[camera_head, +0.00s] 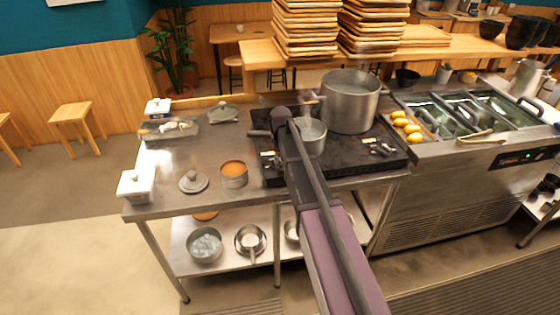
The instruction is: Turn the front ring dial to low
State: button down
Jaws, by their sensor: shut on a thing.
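The black stove (340,160) is set in the steel counter and has dials along its front side. A pair of dials (380,148) with pale labels shows at the right. Another dial area (268,154) shows at the left, partly covered by my arm. The dial settings are too small to read. My arm reaches up from the bottom across the stove front, and its far joint is beside a small pot. My gripper cannot be made out, and any contact with a dial is hidden behind the arm.
A large steel pot (350,100) and a small pot (311,136) stand on the stove. A tin of orange contents (234,174) and a grey lid (194,181) are left of it. Yellow items (406,126) lie in a tray at the right. The counter's front left is partly clear.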

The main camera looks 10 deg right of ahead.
jog(key=shift+s+n, duration=0.1)
jog(key=shift+n, duration=2.2)
jog(key=c, duration=0.6)
grip_release()
jog(key=shift+m, duration=0.3)
